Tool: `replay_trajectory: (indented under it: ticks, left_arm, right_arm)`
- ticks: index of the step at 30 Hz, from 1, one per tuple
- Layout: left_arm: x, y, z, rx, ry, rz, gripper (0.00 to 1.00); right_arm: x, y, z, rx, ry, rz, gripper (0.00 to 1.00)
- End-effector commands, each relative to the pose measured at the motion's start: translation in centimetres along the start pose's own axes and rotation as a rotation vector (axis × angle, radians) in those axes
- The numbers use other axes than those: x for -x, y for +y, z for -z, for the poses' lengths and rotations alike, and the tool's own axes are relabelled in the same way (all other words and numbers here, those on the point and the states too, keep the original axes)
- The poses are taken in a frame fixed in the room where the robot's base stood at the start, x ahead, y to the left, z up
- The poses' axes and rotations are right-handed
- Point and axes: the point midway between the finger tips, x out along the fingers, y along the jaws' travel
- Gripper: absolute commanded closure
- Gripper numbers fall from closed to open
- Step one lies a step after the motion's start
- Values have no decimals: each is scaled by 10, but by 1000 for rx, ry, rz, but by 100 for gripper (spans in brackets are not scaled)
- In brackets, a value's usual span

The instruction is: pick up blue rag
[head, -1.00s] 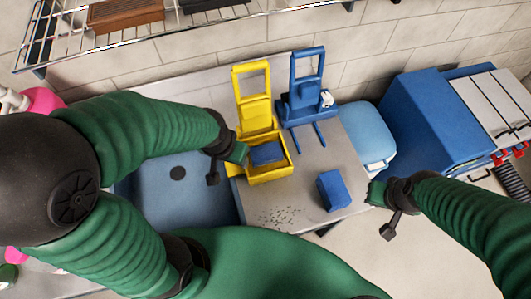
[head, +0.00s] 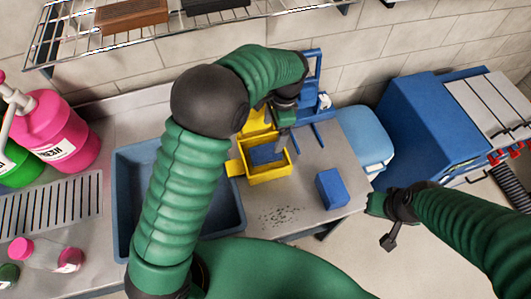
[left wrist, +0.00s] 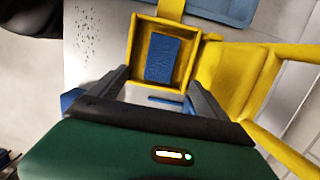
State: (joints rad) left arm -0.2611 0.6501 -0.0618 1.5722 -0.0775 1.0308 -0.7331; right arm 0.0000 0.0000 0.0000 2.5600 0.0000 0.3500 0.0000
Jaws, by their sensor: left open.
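A flat blue piece that looks like the blue rag (head: 262,154) lies inside a yellow open box (head: 270,176). In the left wrist view the blue rag (left wrist: 162,58) rests on the floor of the yellow box (left wrist: 189,45). My left gripper (head: 283,138) is above the box's back right side, apart from the rag. In the left wrist view my left gripper (left wrist: 160,88) is open and empty, with its fingers pointing toward the box. My right gripper (head: 380,222) hangs right of the counter, away from the box; its jaws are unclear.
A blue block (head: 332,188) stands on the counter right of the box. A blue upright frame (head: 318,98) stands behind, partly hidden by my arm. A blue sink basin (head: 128,195) is at left, with pink (head: 58,130) and green bottles beyond. A wire shelf (head: 60,45) hangs above.

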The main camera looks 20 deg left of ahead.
Motion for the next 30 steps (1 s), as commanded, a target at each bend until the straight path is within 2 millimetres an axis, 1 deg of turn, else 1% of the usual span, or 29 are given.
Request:
replay_trajectory:
  ticks: [1, 4, 6, 11, 14, 15, 18, 21, 25, 26, 30]
  left_arm:
    - [-13, 1, 0, 0, -4, -3, 13]
    - [-35, 1, 0, 1, -3, -1, 13]
    - [-46, 1, 0, 1, -2, 1, 13]
    - [-61, 1, -3, 2, -3, 0, 13]
    - [-78, 0, -7, 2, -4, -1, 13]
    - [-87, -1, -8, 2, -3, -1, 13]
    - [-101, -1, -7, 2, -1, 0, 13]
    - [-106, -2, -6, 3, 2, 3, 13]
    - [-106, -2, -6, 3, 2, 3, 13]
    - [-105, -2, -6, 3, 2, 3, 15]
    - [-105, -2, -6, 3, 2, 3, 34]
  right_arm:
    - [3, 0, 1, 0, 0, 0, 100]
    - [5, 0, 1, 0, 0, 0, 100]
    - [6, 0, 1, 0, 0, 0, 100]
    - [11, 0, 2, 0, 0, 0, 100]
    - [19, 0, 4, 0, 0, 0, 100]
    - [20, 0, 5, 0, 0, 0, 100]
    - [21, 0, 5, 0, 0, 0, 100]
    - [21, 0, 5, 0, 0, 0, 100]
    - [20, 0, 5, 0, 0, 0, 100]
    - [20, 0, 5, 0, 0, 0, 100]
    - [20, 0, 5, 0, 0, 0, 100]
